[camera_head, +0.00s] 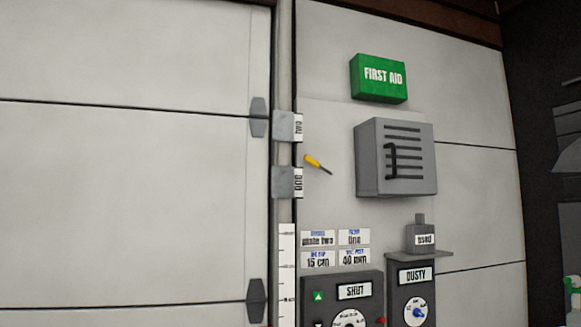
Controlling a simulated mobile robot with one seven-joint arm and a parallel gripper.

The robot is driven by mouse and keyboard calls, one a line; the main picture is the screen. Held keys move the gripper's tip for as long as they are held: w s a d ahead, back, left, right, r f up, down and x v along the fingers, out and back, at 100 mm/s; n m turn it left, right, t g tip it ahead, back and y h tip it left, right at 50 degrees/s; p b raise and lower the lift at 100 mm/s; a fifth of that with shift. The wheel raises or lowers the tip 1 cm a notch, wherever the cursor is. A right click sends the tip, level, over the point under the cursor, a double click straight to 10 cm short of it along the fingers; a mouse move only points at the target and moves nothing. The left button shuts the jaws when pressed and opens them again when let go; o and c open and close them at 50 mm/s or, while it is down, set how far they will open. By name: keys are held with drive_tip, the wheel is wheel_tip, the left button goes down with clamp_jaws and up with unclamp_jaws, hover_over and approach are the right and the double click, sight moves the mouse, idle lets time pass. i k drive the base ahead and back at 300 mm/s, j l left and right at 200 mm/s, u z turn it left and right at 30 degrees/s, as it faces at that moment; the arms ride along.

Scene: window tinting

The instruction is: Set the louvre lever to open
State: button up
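A grey box with dark horizontal slats (405,158) is fixed to the pale wall, right of centre. A black upright handle (392,161) shows on its slatted front. A small lever with a yellow grip and a dark thin end (318,164) is on the wall to the left of the box, tilted down to the right. I cannot tell which of these is the louvre lever, and no open or closed marking is readable beside either. My gripper is not in view.
A green FIRST AID box (378,78) hangs above the slatted box. Below stand a grey panel marked SHUT (340,292) and one marked DUSTY (414,276), each with a dial. A small shelf (425,255) juts out under a labelled grey container (422,238).

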sight(307, 158)
drive_tip(key=i+l, duration=0.9)
drive_tip(key=l, duration=0.2)
